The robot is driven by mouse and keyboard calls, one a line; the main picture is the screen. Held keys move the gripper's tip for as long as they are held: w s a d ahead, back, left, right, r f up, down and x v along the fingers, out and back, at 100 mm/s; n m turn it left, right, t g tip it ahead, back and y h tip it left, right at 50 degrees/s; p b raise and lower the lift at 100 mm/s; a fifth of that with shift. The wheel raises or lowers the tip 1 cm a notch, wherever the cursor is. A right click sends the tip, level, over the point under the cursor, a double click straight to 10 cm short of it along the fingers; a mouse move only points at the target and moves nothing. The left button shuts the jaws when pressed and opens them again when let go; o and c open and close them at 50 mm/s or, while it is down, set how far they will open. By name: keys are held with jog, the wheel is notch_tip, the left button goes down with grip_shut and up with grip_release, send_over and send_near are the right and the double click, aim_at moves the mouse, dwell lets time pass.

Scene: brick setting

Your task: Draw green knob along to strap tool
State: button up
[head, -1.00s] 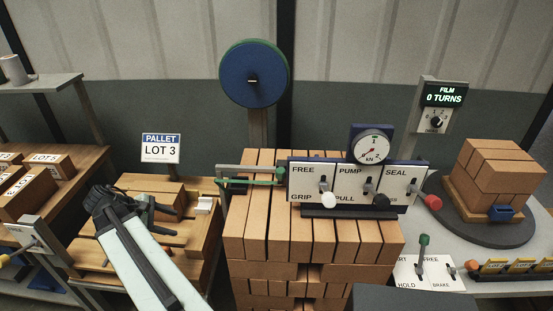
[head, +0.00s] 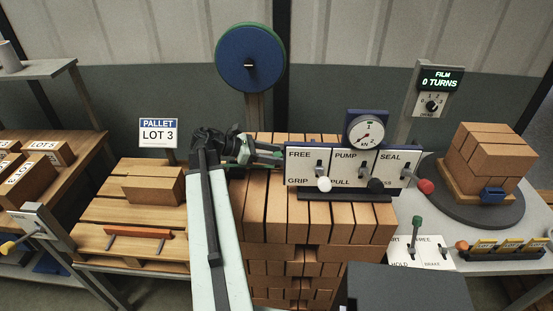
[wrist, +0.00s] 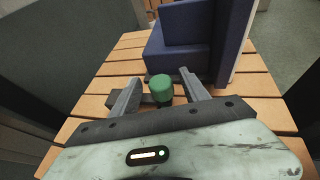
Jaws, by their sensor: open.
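The green knob (wrist: 161,88) stands upright in the wrist view, between the two fingers of my gripper (wrist: 158,92). The fingers are open, with a gap visible on the right side of the knob. The blue strap tool (wrist: 184,42) is just beyond the knob, atop the bricks. In the head view my gripper (head: 262,152) is at the left end of the strap tool (head: 345,168), over the brick stack; the arm and gripper mostly hide the knob there. The tool's panel reads FREE/GRIP, PUMP/PULL and SEAL, with a white, a black and a red knob.
A dial gauge (head: 367,131) rises behind the tool. The brick stack (head: 270,215) lies under the gripper. A green-topped lever (head: 417,222) stands on a panel at right. A blue reel (head: 250,60) is behind.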

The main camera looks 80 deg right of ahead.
jog(key=shift+s+d+f, duration=0.2)
jog(key=shift+s+f, duration=0.05)
jog(key=shift+s, duration=0.25)
grip_shut()
dwell(1.1)
